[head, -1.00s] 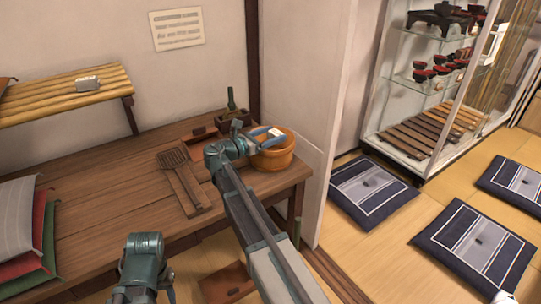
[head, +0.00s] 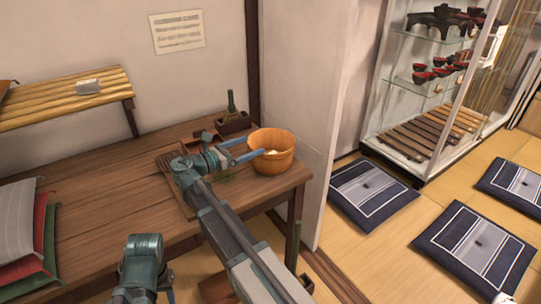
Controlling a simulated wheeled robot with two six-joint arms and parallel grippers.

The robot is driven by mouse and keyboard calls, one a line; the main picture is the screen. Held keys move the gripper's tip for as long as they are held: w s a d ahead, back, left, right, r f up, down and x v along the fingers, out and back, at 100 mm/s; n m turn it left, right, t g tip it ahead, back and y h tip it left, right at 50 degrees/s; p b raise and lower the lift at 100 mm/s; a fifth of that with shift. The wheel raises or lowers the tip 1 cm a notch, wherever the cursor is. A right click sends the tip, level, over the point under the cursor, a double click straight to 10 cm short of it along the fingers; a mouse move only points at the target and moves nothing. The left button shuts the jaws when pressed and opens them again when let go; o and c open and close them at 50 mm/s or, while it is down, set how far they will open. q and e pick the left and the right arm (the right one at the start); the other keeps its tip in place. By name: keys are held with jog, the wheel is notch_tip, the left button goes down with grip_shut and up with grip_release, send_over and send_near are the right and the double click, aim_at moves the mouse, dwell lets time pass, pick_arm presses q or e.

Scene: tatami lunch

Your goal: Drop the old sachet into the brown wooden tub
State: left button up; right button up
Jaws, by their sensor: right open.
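The brown wooden tub (head: 284,138) stands upright at the right end of the wooden table. A small pale piece, which looks like the old sachet (head: 272,152), shows low inside the tub, partly hidden by the near rim and my gripper. My right gripper (head: 253,147) is open, at the tub's left side, with its blue fingers pointing at the tub. Nothing shows between the fingers. My left gripper is not visible; only part of that arm shows at the bottom.
The wooden table (head: 100,192) has clear room in its middle. A slatted wooden piece (head: 174,161) lies partly under my right arm. A dark box with a green bottle (head: 231,103) stands behind the tub. Folded cushions (head: 22,225) lie at left. A slatted shelf (head: 45,107) holds a small tin.

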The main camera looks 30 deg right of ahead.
jog(key=shift+s+a, duration=0.2)
jog(key=shift+a, duration=0.7)
jog(key=shift+s+a, duration=0.15)
jog(key=shift+a, duration=0.75)
jog(key=shift+r, duration=0.1)
jog(key=s+a+r+m+g+y+p, duration=0.3)
jog(key=s+a+m+y+p, duration=1.3)
jog(key=s+a+p, duration=0.6)
jog(key=s+p, duration=0.1)
jog(key=s, duration=0.1)
jog(key=shift+s+p, duration=0.3)
jog(key=shift+p, duration=0.1)
